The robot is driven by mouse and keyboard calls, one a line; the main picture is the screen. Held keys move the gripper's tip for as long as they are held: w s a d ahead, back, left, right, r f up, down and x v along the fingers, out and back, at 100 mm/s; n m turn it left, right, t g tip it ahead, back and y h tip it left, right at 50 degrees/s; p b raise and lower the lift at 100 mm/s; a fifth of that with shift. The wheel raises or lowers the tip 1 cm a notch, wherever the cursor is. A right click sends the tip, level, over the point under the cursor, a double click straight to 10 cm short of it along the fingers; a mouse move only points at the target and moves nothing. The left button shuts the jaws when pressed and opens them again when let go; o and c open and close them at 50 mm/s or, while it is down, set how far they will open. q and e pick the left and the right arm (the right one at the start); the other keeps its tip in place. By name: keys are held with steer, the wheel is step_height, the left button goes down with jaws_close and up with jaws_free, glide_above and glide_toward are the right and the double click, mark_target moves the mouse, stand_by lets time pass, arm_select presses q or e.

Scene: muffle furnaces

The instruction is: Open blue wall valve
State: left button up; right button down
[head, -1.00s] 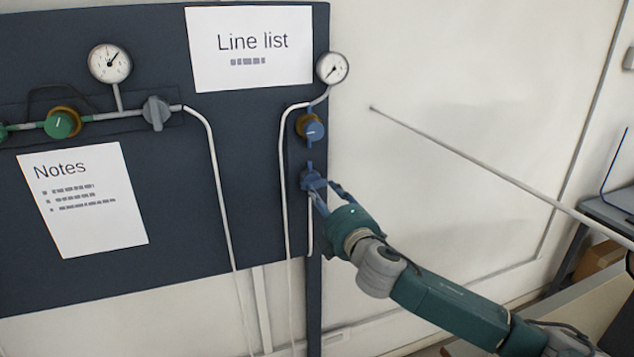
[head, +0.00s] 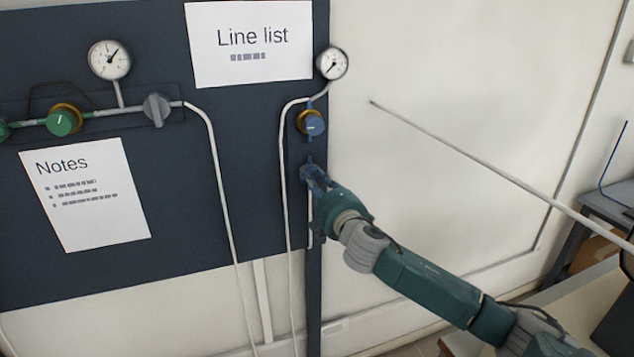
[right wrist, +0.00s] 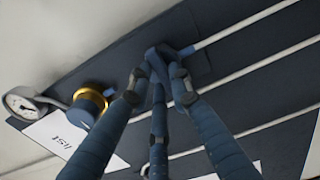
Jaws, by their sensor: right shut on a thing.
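The blue wall valve (head: 307,174) sits on the dark panel near its right edge, below a blue knob with a gold ring. My right gripper (head: 317,184) reaches it from the lower right, and its fingers cover part of it. In the right wrist view the fingers (right wrist: 157,84) close around the blue valve handle (right wrist: 157,57). The gripper is shut on the valve. How far the handle is turned is hard to tell behind the fingers. My left gripper is not in view.
The blue regulator knob (head: 313,123) and a round gauge (head: 332,63) are just above the valve. A white pipe (head: 285,190) runs down beside it. A green knob (head: 60,123) and grey valve (head: 157,109) are farther left. The white wall at right is open.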

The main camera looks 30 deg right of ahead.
steer(key=shift+f+m, duration=0.1)
steer(key=shift+m, duration=0.2)
steer(key=m+b, duration=0.1)
steer(key=m, duration=0.2)
steer(key=shift+d+m, duration=0.1)
steer(key=shift+m, duration=0.2)
steer(key=m, duration=0.4)
steer(key=shift+d+m, duration=0.1)
steer(key=shift+m, duration=0.2)
steer(key=m+p, duration=0.1)
steer(key=m, duration=0.3)
steer(key=shift+f, duration=0.15)
steer(key=m+p, duration=0.1)
steer(key=m, duration=0.4)
steer(key=shift+f, duration=0.15)
steer(key=shift+m, duration=0.3)
steer(key=c, duration=1.7)
jaws_free()
steer(key=shift+o, duration=0.7)
steer(key=shift+d, duration=0.1)
